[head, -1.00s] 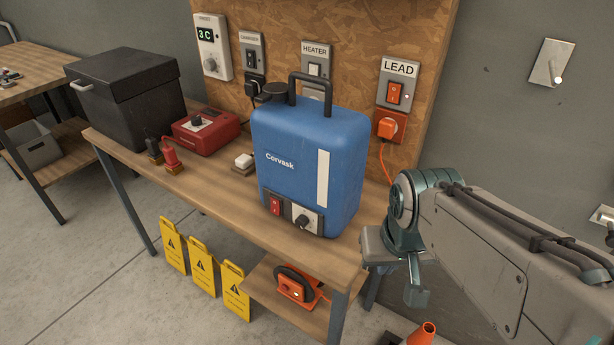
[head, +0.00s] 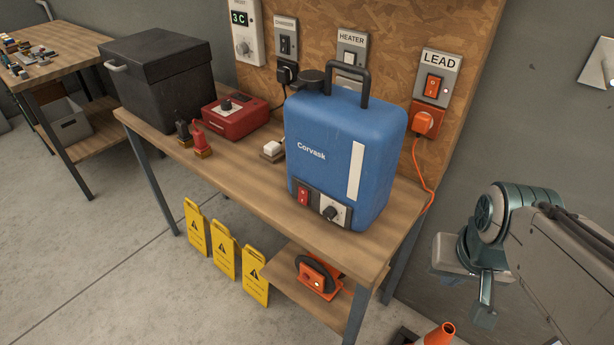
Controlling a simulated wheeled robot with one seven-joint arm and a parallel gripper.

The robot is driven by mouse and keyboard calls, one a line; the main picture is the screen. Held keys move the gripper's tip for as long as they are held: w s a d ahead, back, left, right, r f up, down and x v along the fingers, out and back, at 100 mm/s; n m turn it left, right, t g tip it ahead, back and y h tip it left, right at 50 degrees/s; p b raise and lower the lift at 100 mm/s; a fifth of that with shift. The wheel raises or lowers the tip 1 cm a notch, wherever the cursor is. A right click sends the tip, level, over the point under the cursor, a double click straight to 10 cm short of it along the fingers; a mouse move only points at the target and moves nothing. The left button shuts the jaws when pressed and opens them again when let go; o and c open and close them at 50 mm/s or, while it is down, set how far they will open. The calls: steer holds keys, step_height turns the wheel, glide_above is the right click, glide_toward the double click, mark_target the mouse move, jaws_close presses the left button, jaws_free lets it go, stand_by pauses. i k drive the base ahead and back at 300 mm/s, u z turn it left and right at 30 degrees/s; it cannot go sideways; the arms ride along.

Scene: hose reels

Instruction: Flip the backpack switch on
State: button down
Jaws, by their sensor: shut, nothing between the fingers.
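The blue backpack unit (head: 338,155), marked Corvask, stands upright on the wooden workbench (head: 240,180) near its right end. Its red rocker switch (head: 303,196) is low on the front face, left of a black knob (head: 329,212) on a pale plate. I cannot tell the rocker's position at this size. My gripper (head: 484,314) hangs at the lower right, off the bench and apart from the backpack. It is shut and empty.
Wall outlets labelled LEAD (head: 435,85) and HEATER (head: 351,55) are on the board behind. A red charger box (head: 234,120) and a black bin (head: 158,80) stand left on the bench. Yellow signs (head: 225,255) stand below. An orange cone (head: 438,336) is on the floor.

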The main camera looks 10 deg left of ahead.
mark_target(303, 194)
steer(key=k, duration=0.25)
steer(key=u, duration=1)
steer(key=i, duration=0.5)
